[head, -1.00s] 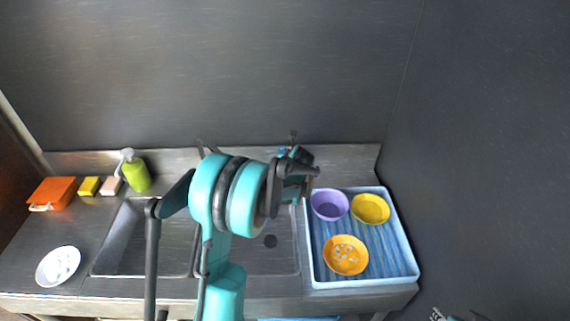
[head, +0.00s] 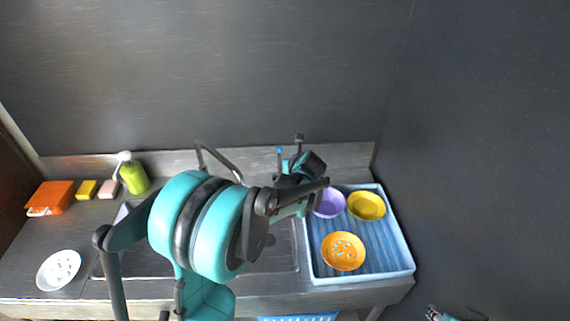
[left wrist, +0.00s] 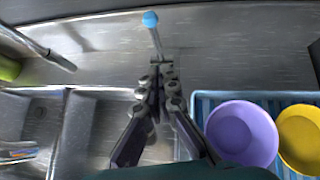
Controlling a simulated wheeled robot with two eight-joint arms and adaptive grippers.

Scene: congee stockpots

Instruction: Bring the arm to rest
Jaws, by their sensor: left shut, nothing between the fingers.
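My left arm rises from the bottom of the head view and hides much of the sink. My left gripper (left wrist: 158,88) is shut and empty in the left wrist view, its fingers together above the steel counter by the sink's right side. The purple bowl (left wrist: 241,134) is to its right, apart from it. In the head view the left gripper (head: 300,170) is partly hidden by its own arm. A small part of my right gripper (head: 440,314) shows at the bottom right edge; its fingers cannot be made out.
A blue-lined tray (head: 402,240) holds the purple bowl (head: 328,205), a yellow bowl (head: 366,206) and an orange bowl (head: 343,251). A faucet (head: 220,160) stands behind the sink. A green bottle (head: 134,177), sponges, an orange box (head: 50,197) and a white dish (head: 58,270) are left.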

